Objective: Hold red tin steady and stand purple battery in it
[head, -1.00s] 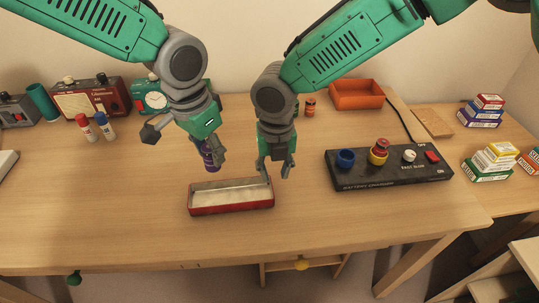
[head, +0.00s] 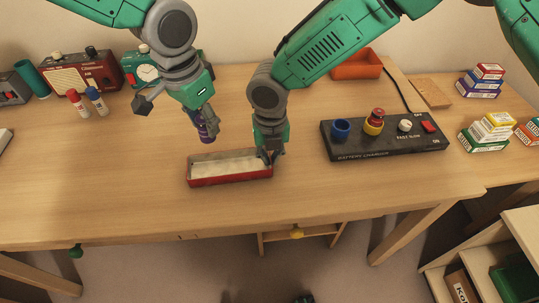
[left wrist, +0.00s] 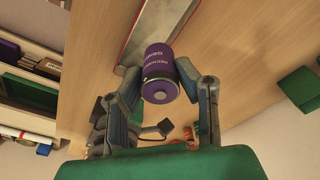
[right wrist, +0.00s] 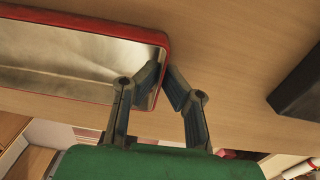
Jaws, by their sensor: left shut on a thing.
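The red tin (head: 230,181) is a long open tray with a pale metal inside, lying on the desk. The purple battery (head: 209,131) is shut in my left gripper (head: 203,120), tilted, just behind and above the tin's back edge. The battery's end faces the camera in the left wrist view (left wrist: 160,70). My right gripper (head: 270,156) is at the tin's right end. In the right wrist view, its fingertips (right wrist: 164,74) are close together on both sides of the tin's end rim (right wrist: 164,45). Whether they pinch it I cannot tell.
A black battery charger (head: 385,137) with a blue socket and a red-and-yellow one stands to the right. An orange tray (head: 357,65) is behind. Glue sticks (head: 96,100) and a red radio (head: 75,78) are at back left. The desk left of the tin is clear.

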